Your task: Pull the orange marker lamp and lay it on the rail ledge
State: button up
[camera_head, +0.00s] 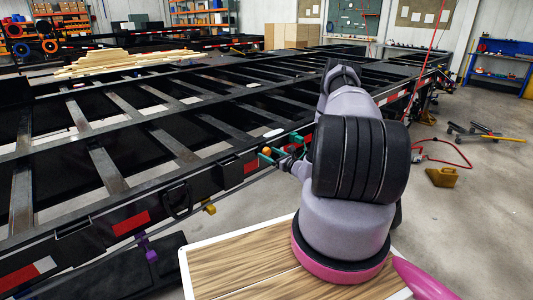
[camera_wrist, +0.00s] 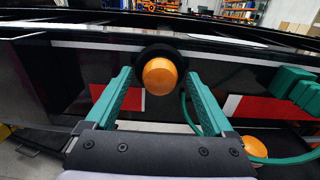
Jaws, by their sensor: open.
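The orange marker lamp (camera_wrist: 160,76) is round and sits in a black round mount on the dark side rail of the trailer frame (camera_wrist: 60,75). My gripper (camera_wrist: 159,82) has teal fingers, one on each side of the lamp in the wrist view, spread apart. I cannot tell whether they touch it. In the head view my gripper (camera_head: 271,155) is at the near rail, partly hidden by my arm, with the lamp (camera_head: 266,150) showing small at its tips. The rail's upper edge (camera_wrist: 85,27) runs above the lamp; I cannot tell which surface is the ledge.
A second orange lamp (camera_wrist: 254,146) sits lower right, close to a teal cable and teal connectors (camera_wrist: 291,82). A purple fitting (camera_head: 150,252) and a yellow one (camera_head: 209,209) hang from the rail. Lumber (camera_head: 120,62) lies on the frame. The floor at right is partly clear.

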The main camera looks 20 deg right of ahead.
grip_shut()
jog(key=v, duration=0.6)
dwell(1.2)
dwell(0.4)
